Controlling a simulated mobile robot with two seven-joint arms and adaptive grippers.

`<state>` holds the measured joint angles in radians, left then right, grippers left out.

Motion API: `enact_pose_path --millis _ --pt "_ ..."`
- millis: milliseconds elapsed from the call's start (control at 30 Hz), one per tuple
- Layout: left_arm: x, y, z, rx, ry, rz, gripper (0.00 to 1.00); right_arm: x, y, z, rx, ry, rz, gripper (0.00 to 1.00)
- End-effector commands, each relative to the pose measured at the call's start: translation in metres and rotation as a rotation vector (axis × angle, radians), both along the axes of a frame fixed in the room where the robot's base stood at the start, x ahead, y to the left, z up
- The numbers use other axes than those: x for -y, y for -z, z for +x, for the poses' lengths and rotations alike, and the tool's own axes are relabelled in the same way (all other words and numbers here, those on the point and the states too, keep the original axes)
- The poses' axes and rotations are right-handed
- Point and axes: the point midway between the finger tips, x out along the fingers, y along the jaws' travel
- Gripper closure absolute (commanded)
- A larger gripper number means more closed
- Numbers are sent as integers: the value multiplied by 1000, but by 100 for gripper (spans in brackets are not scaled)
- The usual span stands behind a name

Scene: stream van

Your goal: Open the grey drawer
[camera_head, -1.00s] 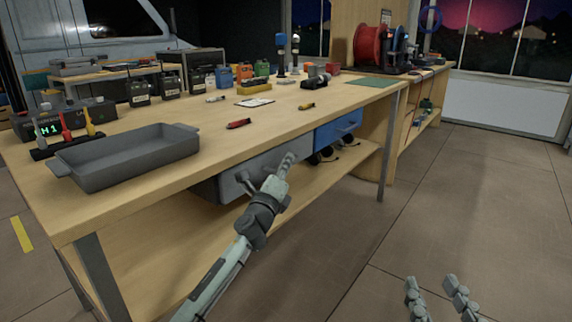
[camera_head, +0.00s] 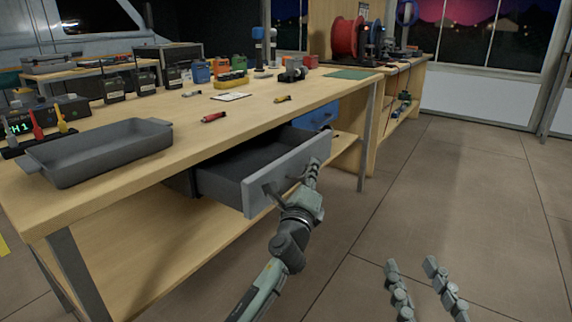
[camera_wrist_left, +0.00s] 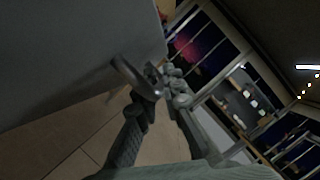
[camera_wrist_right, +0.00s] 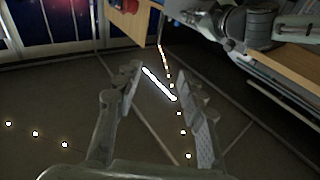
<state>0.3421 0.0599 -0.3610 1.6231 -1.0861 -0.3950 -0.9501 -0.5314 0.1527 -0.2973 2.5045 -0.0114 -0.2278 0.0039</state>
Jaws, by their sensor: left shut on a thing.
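The grey drawer (camera_head: 262,168) is pulled out from under the wooden workbench, and its empty-looking inside shows. My left gripper (camera_head: 306,182) is at the drawer's front panel and shut on its handle. In the left wrist view the fingers (camera_wrist_left: 158,88) close around the handle bar (camera_wrist_left: 132,76), with the grey front panel filling the upper left. My right gripper (camera_head: 420,280) is open and empty over the floor at the lower right; the right wrist view shows its two fingers (camera_wrist_right: 155,92) spread apart.
The workbench (camera_head: 190,150) holds a grey tray (camera_head: 95,150), a red-handled tool (camera_head: 214,117) and several containers. The floor in front is clear.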

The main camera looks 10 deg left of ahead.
Motion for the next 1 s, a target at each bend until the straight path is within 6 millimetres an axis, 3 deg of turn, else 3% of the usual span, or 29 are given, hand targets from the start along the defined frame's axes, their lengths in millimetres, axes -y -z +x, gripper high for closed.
enact_pose_path --millis 100,333,800,833,900,1000 --pt "27 2 -10 -2 2 -4 100 -4 -14 -4 66 -12 33 60" --pt "56 2 -21 -1 -1 0 100 -9 -35 -12 159 -27 83 60" --pt "63 1 -23 -2 -3 0 100 -9 -41 -14 183 -29 94 60" --pt "63 1 -23 -2 -3 0 91 -9 -41 -14 183 -29 94 60" --pt "63 1 -23 -1 -2 1 83 -9 -41 -14 183 -29 94 60" --pt "63 1 -23 -1 -2 1 83 -9 -41 -14 183 -29 94 60"
